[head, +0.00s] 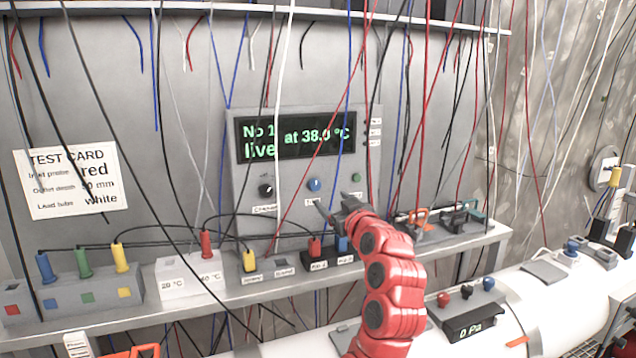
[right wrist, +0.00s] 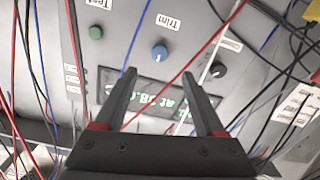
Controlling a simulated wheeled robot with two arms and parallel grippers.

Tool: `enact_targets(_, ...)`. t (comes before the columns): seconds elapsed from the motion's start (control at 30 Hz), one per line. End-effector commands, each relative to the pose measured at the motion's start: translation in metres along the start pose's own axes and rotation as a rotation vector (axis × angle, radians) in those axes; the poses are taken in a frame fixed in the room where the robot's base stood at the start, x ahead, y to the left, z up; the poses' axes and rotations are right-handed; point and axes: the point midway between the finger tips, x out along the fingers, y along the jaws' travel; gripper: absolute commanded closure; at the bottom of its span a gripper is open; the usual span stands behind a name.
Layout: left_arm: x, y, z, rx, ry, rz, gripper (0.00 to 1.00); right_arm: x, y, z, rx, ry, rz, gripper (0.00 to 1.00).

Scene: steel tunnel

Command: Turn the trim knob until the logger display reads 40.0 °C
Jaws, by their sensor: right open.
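The blue trim knob (head: 314,185) sits on the grey logger panel, below the dark logger display (head: 295,135). The display shows green text, "No 1 live at 38.0 °C", with cables hanging across it. My right gripper (head: 335,205) is just below and right of the knob in the head view. In the right wrist view the right gripper (right wrist: 158,76) is open and empty. The trim knob (right wrist: 160,52) shows just beyond the fingertips, roughly centred between them, apparently not touched. My left gripper is not in view.
A black knob (head: 266,190) is left of the trim knob and a green button (head: 357,177) right. Several thin cables hang before the panel. A shelf (head: 240,294) below carries coloured plugs and sockets. A test card (head: 70,180) is at left.

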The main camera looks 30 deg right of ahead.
Motion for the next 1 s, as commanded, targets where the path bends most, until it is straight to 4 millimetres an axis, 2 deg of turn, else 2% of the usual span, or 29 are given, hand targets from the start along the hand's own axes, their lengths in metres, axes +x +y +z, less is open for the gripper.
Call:
enact_targets(0.03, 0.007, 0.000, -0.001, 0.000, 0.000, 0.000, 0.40, 0.009, 0.001, -0.003, 0.000, -0.004, -0.002, 0.28)
enact_targets(0.2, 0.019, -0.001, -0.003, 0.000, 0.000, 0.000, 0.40, 0.037, 0.001, -0.003, -0.001, -0.003, 0.000, 0.28)
enact_targets(0.5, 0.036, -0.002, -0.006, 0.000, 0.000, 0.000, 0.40, 0.080, 0.000, -0.002, -0.001, -0.003, -0.002, 0.28)
enact_targets(0.7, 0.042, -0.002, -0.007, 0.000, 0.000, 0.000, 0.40, 0.095, 0.000, -0.002, -0.002, 0.000, 0.000, 0.28)
enact_targets(1.0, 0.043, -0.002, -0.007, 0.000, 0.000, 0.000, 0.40, 0.100, 0.001, 0.000, 0.000, 0.002, 0.002, 0.28)
